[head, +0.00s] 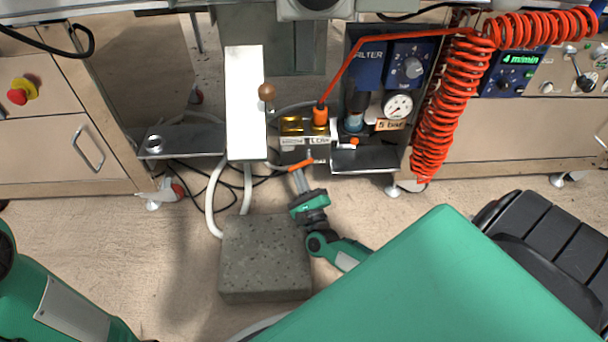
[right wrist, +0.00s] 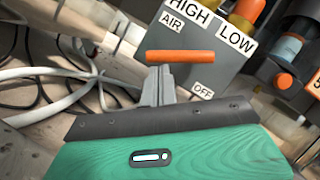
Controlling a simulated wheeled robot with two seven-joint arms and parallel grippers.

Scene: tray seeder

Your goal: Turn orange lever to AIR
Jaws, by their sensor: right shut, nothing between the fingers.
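The orange lever (head: 301,164) is on the front of a grey valve block under the brass fittings. In the right wrist view the lever (right wrist: 182,56) lies about level, with the AIR label (right wrist: 171,21) above its left part and the OFF label (right wrist: 203,90) below its right part. My right gripper (head: 297,174) is shut and empty. Its fingertips (right wrist: 160,70) are just below the lever's left part; I cannot tell whether they touch it. My left gripper is not in view.
HIGH and LOW labels (right wrist: 214,22) sit above the lever. A white post with a brown knob (head: 267,92) stands to the left. A gauge (head: 397,105) and coiled red hose (head: 450,100) are to the right. A stone block (head: 264,262) lies on the floor below.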

